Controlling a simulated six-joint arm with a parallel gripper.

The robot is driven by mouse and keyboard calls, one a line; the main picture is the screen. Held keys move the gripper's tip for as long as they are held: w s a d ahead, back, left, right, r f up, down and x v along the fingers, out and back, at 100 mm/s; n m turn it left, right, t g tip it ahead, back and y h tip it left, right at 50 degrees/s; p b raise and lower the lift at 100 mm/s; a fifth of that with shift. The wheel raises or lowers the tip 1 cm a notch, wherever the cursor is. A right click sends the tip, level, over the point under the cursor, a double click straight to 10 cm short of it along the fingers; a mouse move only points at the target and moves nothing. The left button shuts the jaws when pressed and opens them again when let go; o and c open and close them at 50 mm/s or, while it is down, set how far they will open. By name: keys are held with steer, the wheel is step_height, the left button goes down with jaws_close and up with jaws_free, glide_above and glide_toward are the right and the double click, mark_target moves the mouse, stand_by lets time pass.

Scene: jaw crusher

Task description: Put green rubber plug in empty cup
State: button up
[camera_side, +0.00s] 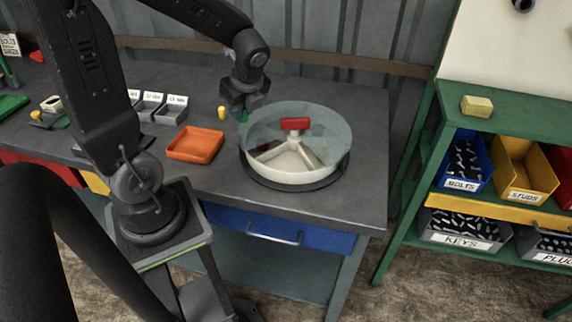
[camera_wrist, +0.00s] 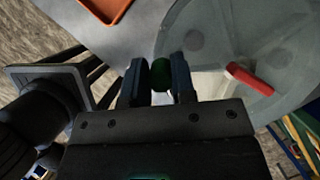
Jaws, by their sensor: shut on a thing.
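My gripper (camera_side: 243,112) is shut on the green rubber plug (camera_side: 243,116), above the bench by the left rim of the round tray. In the wrist view, the plug (camera_wrist: 160,74) sits between my two fingers (camera_wrist: 159,82). The round white tray (camera_side: 290,180) is split by walls into compartments. A clear disc (camera_side: 330,128) with a red handle (camera_side: 295,124) lies over it. The wrist view shows the disc (camera_wrist: 235,50) with faint round shapes in or under it. I cannot tell which part is the empty cup.
An orange tray (camera_side: 195,144) lies left of the round tray. A small yellow piece (camera_side: 221,112) stands left of my gripper. Small grey labelled bins (camera_side: 150,105) stand farther left. The bench front (camera_side: 215,178) is clear. A green shelf with part bins (camera_side: 525,165) stands right.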

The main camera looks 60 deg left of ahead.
steer(key=w+d+f, duration=0.2)
steer(key=d, duration=0.1)
steer(key=w+d+f, duration=0.2)
steer(key=d, duration=0.1)
steer(key=w+d+f, duration=0.2)
steer(key=d, duration=0.1)
steer(key=shift+w+d+f, duration=0.1)
steer(key=shift+w+f, duration=0.2)
steer(key=shift+f, duration=2.15)
steer(key=shift+f, duration=0.15)
steer(key=o, duration=0.6)
